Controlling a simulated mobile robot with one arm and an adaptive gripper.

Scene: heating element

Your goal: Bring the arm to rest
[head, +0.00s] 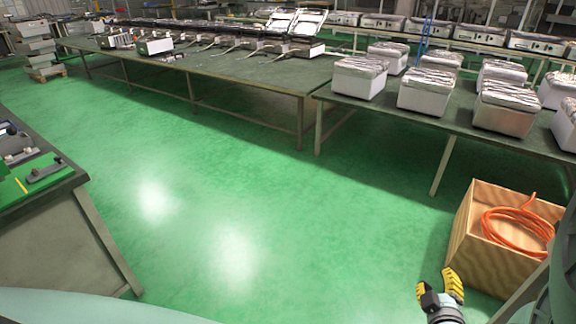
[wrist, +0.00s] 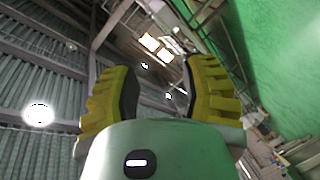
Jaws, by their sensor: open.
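My gripper (head: 440,289) shows at the lower right of the head view, in front of the wooden box. Its yellow ribbed fingers point up. In the wrist view my gripper (wrist: 160,85) stands with its two fingers apart and nothing between them. Behind the fingers the wrist view shows the roof, beams and lamps, with green floor at the right. Most of my arm is hidden in the head view; a pale part of my body runs along the bottom edge.
A wooden box (head: 463,257) with a coiled orange hose (head: 520,228) stands close to my gripper. A right table (head: 430,130) bears several wrapped white boxes (head: 425,92). A long table (head: 240,75) stands behind, a workbench (head: 60,235) at left. The green floor (head: 250,190) between is clear.

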